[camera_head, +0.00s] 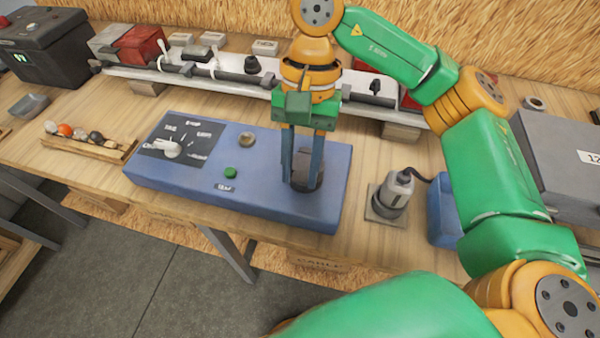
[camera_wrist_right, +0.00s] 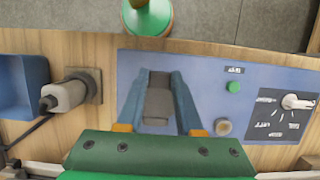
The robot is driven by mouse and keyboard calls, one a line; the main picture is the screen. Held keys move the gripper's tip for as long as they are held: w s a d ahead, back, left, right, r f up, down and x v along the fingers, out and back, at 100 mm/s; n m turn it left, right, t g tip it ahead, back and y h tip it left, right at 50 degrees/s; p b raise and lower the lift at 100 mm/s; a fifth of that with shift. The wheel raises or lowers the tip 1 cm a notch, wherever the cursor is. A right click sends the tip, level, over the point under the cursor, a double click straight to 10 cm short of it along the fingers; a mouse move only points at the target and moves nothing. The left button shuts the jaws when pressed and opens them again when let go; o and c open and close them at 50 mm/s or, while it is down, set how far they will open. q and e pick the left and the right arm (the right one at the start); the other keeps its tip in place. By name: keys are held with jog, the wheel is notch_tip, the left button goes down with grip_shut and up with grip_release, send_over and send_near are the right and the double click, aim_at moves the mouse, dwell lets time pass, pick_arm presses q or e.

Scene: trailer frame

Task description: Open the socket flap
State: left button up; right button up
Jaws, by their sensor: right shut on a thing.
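The blue control panel box (camera_head: 240,195) lies on the workbench, with the dark grey socket (camera_head: 313,180) at its right end. My right gripper (camera_head: 303,182) points down over the socket, its blue fingers on either side of the socket's dark flap. In the right wrist view, the dark grey flap (camera_wrist_right: 157,103) sits between the two fingers of the right gripper (camera_wrist_right: 158,80), which is shut on it. The fingers partly hide the socket, and I cannot tell how far the flap is raised. My left gripper is not in view.
The panel also carries a green button (camera_head: 231,172), a round metal knob (camera_head: 246,139) and a white rotary switch (camera_head: 172,149). A grey plug (camera_head: 397,189) with a black cable stands right of the panel. A long rail (camera_head: 200,77) with parts lies behind.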

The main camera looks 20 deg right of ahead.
jog(key=p+v, duration=0.2)
jog(key=shift+w+d+r, duration=0.1)
jog(key=shift+w+r, duration=0.05)
jog(key=shift+r, duration=0.2)
jog(key=shift+w+d+f, duration=0.1)
jog(key=shift+w+p+v, duration=0.2)
jog(key=shift+p+v, duration=0.75)
jog(key=shift+v, duration=0.1)
jog(key=shift+w+d, duration=0.15)
jog(key=shift+d, duration=0.05)
jog(key=shift+w+d, duration=0.1)
jog(key=shift+w, duration=0.1)
